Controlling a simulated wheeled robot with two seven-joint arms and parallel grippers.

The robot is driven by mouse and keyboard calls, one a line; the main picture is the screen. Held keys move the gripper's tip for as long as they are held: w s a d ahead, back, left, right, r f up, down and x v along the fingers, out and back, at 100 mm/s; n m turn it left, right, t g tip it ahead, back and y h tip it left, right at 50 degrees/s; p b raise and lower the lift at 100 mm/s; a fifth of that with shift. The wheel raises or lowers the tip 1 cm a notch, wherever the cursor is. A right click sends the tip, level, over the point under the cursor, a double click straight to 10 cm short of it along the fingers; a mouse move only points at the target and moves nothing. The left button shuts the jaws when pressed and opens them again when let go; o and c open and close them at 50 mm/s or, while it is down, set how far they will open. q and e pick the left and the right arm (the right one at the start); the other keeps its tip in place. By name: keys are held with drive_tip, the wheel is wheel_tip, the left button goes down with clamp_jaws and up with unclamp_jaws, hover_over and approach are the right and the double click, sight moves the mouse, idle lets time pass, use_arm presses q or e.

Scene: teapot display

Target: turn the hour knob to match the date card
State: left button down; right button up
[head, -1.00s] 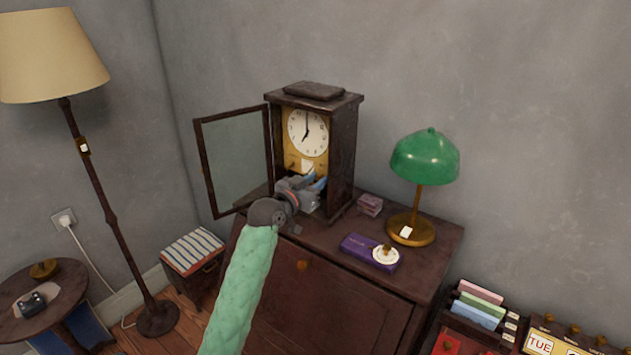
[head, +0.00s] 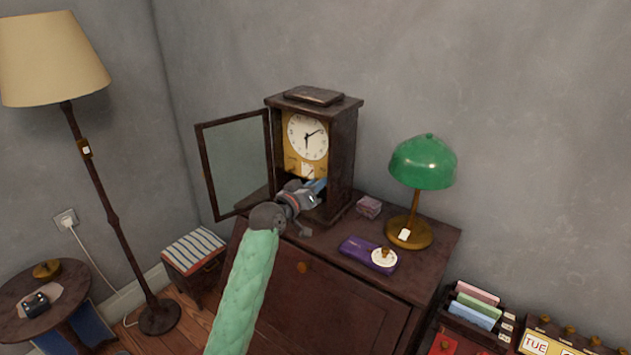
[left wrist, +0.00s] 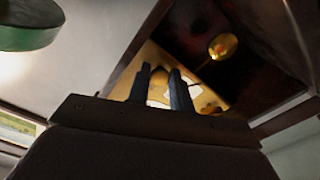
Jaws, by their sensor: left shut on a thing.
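The wooden mantel clock (head: 343,150) stands on the bureau with its glass door (head: 236,163) swung open to the left. On its white dial (head: 308,137) one hand points down and the other to the upper right. My left gripper (head: 318,186) reaches into the case below the dial. In the left wrist view its blue fingers (left wrist: 166,92) are shut on a small brass knob (left wrist: 160,78), which looks like the hour knob, at the brass plate (left wrist: 150,54). A pale card shows behind the fingers; its writing is unreadable. My right gripper is out of view.
A green lamp (head: 424,163) stands right of the clock, with a purple box (head: 355,247) in front. A small box (head: 369,207) sits close beside the clock. A calendar marked TUE (head: 536,344) is at lower right. A floor lamp stands left.

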use_arm(q)
drive_tip(key=n+p, duration=0.7)
drive_tip(key=n, duration=0.6)
drive_tip(key=shift+r, duration=0.1)
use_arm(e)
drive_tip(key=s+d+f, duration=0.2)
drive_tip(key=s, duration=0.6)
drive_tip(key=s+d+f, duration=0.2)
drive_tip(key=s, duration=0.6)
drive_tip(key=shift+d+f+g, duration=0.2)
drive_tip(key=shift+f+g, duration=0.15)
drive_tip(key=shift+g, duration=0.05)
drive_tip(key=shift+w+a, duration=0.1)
use_arm(q)
drive_tip(key=c, duration=1.5)
unclamp_jaws()
drive_tip(key=shift+c, duration=0.2)
drive_tip(key=b+v, duration=0.3)
drive_tip(key=v, duration=0.4)
drive_tip(key=shift+s+a, duration=0.25)
drive_tip(key=shift+s, duration=0.05)
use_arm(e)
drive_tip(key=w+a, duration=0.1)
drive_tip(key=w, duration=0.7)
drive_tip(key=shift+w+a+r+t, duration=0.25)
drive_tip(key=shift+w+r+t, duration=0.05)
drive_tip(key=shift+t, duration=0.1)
